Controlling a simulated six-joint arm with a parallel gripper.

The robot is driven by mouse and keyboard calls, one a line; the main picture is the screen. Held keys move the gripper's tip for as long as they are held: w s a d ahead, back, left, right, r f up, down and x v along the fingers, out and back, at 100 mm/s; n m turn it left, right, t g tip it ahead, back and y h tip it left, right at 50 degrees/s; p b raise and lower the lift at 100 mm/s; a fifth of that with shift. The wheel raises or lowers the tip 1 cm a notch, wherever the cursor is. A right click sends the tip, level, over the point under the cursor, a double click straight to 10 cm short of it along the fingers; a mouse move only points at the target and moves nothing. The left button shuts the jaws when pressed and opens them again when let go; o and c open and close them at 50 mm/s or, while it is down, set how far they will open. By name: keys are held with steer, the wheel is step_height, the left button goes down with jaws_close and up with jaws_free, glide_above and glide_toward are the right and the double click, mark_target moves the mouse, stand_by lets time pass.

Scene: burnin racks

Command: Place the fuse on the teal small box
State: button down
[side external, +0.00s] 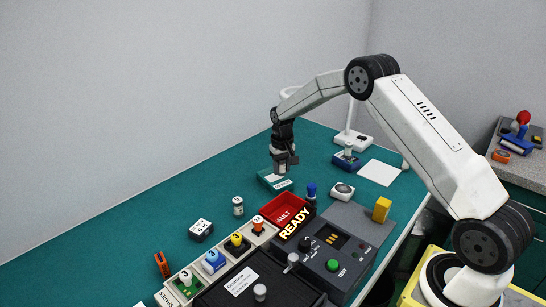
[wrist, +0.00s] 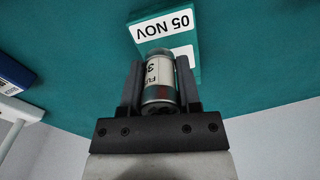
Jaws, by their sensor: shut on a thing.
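The fuse (wrist: 160,80) is a small metal-capped cylinder with a white printed label, held lengthwise between the fingers of my gripper (wrist: 160,75) in the wrist view. In the side view, my gripper (side external: 284,163) points down directly over the teal small box (side external: 267,180) at the back of the bench. The fuse is mostly hidden by the fingers there. I cannot tell whether it touches the box.
Another labelled cylinder (side external: 238,206) stands alone in front of the box. A blue-based device (side external: 346,160) stands to the right. The bench left of the box is clear.

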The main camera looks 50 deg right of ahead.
steer(key=shift+f, duration=1.15)
steer(key=shift+f, duration=0.15)
steer(key=shift+c, duration=1.6)
jaws_free()
step_height(320, 180, up, 12)
steer(key=shift+r, duration=0.15)
steer(key=shift+a, duration=0.1)
